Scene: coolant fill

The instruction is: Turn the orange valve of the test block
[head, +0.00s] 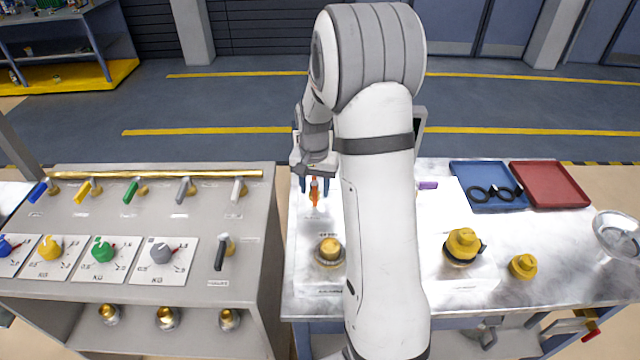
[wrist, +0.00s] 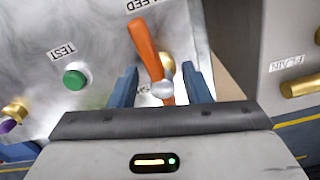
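The orange valve handle (wrist: 147,52) runs lengthwise in the wrist view, tilted a little, with a silver knob at its hub. Its lower end lies between the two blue fingers of my gripper (wrist: 161,90), which are spread apart with a gap on each side. In the head view the orange handle (head: 315,191) shows just below my gripper (head: 314,180). The test block (wrist: 95,40) is a grey metal face with a green button (wrist: 75,80) by the label TEST. My arm hides part of the block in the head view.
A console (head: 258,190) with several coloured levers and dials stands left. On the right bench are yellow fittings (head: 463,245), a blue tray (head: 470,202) with black rings, a red tray (head: 560,200) and a metal bowl (head: 600,222). A brass fitting (head: 329,251) stands in front of the valve.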

